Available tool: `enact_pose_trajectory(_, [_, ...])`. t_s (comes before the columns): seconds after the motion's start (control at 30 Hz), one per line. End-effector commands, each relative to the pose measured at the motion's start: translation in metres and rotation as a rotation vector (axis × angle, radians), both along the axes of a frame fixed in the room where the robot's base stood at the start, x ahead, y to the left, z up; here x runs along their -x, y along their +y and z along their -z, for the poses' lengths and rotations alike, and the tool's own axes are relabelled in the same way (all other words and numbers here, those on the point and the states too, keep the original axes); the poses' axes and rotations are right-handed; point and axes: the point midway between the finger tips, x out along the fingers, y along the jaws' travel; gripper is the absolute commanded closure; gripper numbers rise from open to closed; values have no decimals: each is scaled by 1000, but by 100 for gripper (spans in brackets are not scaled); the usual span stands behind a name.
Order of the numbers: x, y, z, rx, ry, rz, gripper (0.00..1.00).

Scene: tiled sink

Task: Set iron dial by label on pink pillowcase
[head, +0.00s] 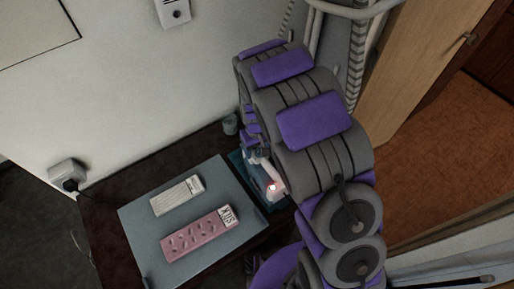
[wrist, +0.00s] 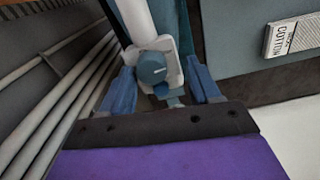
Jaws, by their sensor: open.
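The pink pillowcase (head: 190,238) lies folded on the grey-blue board in the head view, with a white label (head: 228,216) reading "SILK". The iron (head: 262,170), white and blue with a lit red light, is beside the board's right edge, partly hidden by my arm. In the wrist view the iron's round blue-grey dial (wrist: 152,68) sits on its white body. My gripper (wrist: 162,80) is open, with one blue finger on each side of the dial. Contact with the dial cannot be told. The dial's setting is too small to read.
A white folded cloth (head: 177,195) lies on the board (head: 140,222); its label reads "COTTON" in the wrist view (wrist: 290,38). A small grey-blue cup-like object (head: 230,124) stands behind the iron. A wall socket with a plug (head: 68,177) is at left. Pale rails (wrist: 60,105) run at left in the wrist view.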

Motion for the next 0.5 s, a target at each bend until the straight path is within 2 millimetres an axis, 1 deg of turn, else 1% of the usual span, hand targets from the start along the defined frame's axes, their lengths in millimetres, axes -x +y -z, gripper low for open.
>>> enact_pose_trajectory(0.07, [0, -2, 0, -2, 0, 1, 40])
enact_pose_trajectory(0.23, [0, -5, -1, -5, 0, 2, 56])
enact_pose_trajectory(0.5, [0, -1, 0, 1, 0, 0, 82])
